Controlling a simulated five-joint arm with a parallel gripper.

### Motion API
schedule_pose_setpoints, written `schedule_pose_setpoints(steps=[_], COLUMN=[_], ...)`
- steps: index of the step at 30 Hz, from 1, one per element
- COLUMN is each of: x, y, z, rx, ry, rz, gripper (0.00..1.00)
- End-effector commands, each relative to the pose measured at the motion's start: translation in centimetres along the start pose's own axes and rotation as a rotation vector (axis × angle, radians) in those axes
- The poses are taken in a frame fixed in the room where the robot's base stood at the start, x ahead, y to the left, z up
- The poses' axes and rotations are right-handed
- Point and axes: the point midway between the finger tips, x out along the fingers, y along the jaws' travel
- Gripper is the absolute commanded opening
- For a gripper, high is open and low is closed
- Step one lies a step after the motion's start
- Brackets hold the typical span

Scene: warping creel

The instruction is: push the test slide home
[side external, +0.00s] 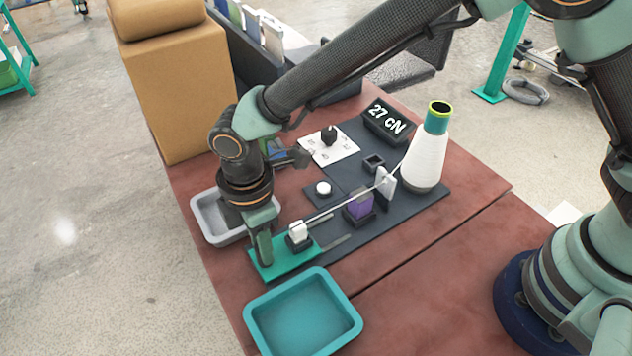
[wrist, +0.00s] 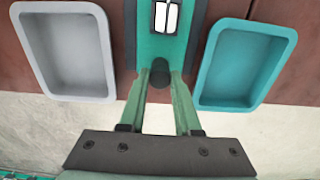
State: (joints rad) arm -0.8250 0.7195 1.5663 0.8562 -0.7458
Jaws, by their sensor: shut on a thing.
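The test slide is a white block (side external: 298,232) on a dark foot, standing on a teal base plate (side external: 272,268). A pale thread or rod runs from it towards the white yarn cone (side external: 424,155). In the wrist view the white block (wrist: 165,16) shows at the top edge, on the teal plate (wrist: 163,45). My gripper (side external: 266,245) is low at the plate's left end, beside the block. In the wrist view my gripper (wrist: 160,84) has its fingers closed around a dark round knob (wrist: 160,72) at the plate's near end. How the knob joins the slide is hidden.
A grey tray (wrist: 67,50) and a teal tray (wrist: 245,62) flank the plate closely. A purple block (side external: 359,204), white button (side external: 323,188), black dial (side external: 328,135) and "27 cN" display (side external: 388,121) stand beyond. A tan box (side external: 170,85) rises behind my gripper.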

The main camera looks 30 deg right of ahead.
Motion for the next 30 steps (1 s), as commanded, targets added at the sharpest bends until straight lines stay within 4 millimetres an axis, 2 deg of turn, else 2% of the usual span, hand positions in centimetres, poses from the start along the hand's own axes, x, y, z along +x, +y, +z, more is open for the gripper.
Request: schedule_pose_setpoints(steps=[30], x=[-0.1], y=[0.1], z=[5.5], rx=[0.001], ry=[0.001], rz=[0.001], gripper=[0.05])
